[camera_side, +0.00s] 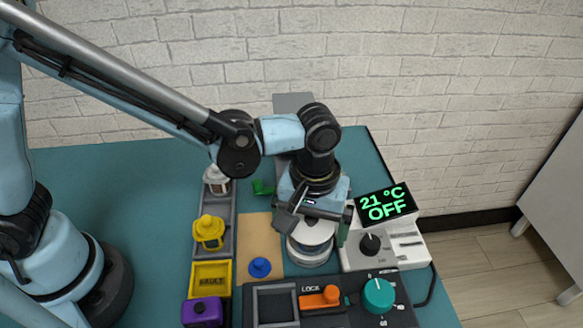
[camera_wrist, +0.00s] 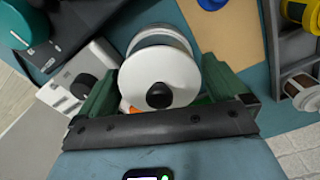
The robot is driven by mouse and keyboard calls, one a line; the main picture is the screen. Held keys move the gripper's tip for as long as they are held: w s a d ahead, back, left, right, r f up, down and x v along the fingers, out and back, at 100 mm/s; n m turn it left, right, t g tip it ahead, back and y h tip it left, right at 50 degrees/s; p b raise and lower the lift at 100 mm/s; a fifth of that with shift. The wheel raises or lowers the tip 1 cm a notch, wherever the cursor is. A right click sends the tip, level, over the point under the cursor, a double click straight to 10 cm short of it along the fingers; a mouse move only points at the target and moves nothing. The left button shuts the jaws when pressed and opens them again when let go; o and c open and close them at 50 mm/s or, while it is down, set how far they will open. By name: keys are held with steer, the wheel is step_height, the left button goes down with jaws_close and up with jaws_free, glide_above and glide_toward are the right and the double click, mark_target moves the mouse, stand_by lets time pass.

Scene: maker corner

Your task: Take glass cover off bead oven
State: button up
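The round oven cover has a white top and a black knob (camera_wrist: 160,95) in the wrist view, with a paler, glassy-looking rim behind it. In the side view the white round body (camera_side: 311,250) stands below my gripper, partly hidden by it. My gripper (camera_wrist: 159,66) is open, with a green finger close to each side of the cover; I cannot tell if they touch it. In the side view my gripper (camera_side: 315,224) points down over the round body. A white control unit (camera_side: 404,250) beside it has a black dial and a display (camera_side: 387,205) reading 21 °C OFF.
In front is a dark panel (camera_side: 340,316) with an orange lever (camera_side: 320,298) and teal knob (camera_side: 379,295). Left are a tan board (camera_side: 258,235), blue knob (camera_side: 260,267), grey rack (camera_side: 227,238), yellow vault box (camera_side: 211,275) and purple block (camera_side: 202,311). The table's left back is clear.

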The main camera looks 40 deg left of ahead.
steer(key=c, duration=0.8)
steer(key=shift+r, duration=0.1)
